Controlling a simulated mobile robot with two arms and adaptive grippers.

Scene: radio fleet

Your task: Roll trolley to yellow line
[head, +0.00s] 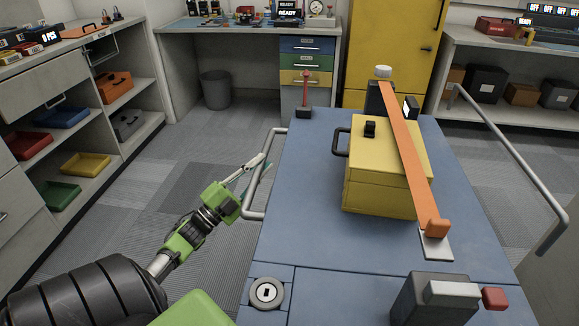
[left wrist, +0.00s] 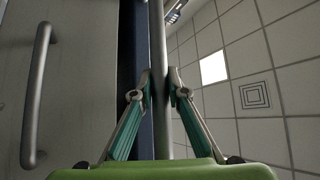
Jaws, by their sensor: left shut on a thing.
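The trolley (head: 310,225) with a blue top stands in front of me, a grey tube handle on each side. My left gripper (head: 262,167) is at its left handle (head: 278,150). In the left wrist view the fingers (left wrist: 159,92) are shut on the upright tube of the handle (left wrist: 158,45). The trolley carries a yellow case (head: 386,192) with an orange bar (head: 407,155) lying across it. My right gripper is out of view. The trolley's wheels are hidden, and no yellow line shows on the floor.
Grey carpet (head: 150,215) lies open left of the trolley. Shelves with trays (head: 86,163) line the left side. A workbench with drawers (head: 307,62) and a yellow cabinet (head: 392,45) stand behind, with a bin (head: 216,90) under the bench. More shelving (head: 455,50) stands at right.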

